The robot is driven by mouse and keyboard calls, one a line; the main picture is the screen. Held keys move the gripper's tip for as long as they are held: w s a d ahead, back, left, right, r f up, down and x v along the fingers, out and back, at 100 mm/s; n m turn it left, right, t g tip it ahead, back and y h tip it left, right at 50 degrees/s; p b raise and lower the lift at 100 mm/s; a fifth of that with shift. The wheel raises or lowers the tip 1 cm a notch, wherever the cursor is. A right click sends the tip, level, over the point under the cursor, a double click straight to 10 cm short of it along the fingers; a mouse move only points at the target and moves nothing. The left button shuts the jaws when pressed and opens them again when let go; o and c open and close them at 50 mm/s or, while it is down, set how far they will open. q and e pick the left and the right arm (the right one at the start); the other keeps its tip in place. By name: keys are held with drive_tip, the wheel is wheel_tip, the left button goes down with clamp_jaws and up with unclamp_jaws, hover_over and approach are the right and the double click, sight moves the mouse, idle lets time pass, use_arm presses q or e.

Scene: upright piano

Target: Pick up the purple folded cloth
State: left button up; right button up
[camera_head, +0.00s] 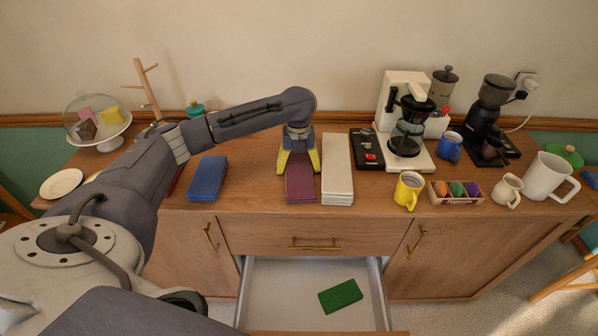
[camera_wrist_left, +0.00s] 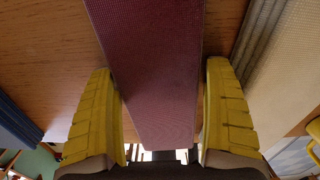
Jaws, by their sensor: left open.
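The purple folded cloth (camera_head: 300,184) lies flat on the wooden sideboard top, between a blue folded cloth and a white folded stack. My left gripper (camera_head: 299,165) is over its far part, pointing down, with the yellow fingers apart. In the left wrist view the purple cloth (camera_wrist_left: 150,70) runs between the two open fingers (camera_wrist_left: 163,115), one on each side. I cannot tell whether either finger touches it. The cloth's far end is hidden under the gripper in the head view. My right gripper is not in view.
A blue folded cloth (camera_head: 207,178) lies to the left and a white folded stack (camera_head: 337,170) close to the right. A coffee maker (camera_head: 405,120), mugs and a grinder (camera_head: 488,110) stand farther right. Below, an open drawer (camera_head: 275,290) holds a green cloth (camera_head: 340,296).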

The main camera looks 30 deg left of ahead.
use_arm(q)
drive_tip(key=c, duration=1)
drive_tip(key=shift+c, duration=0.2)
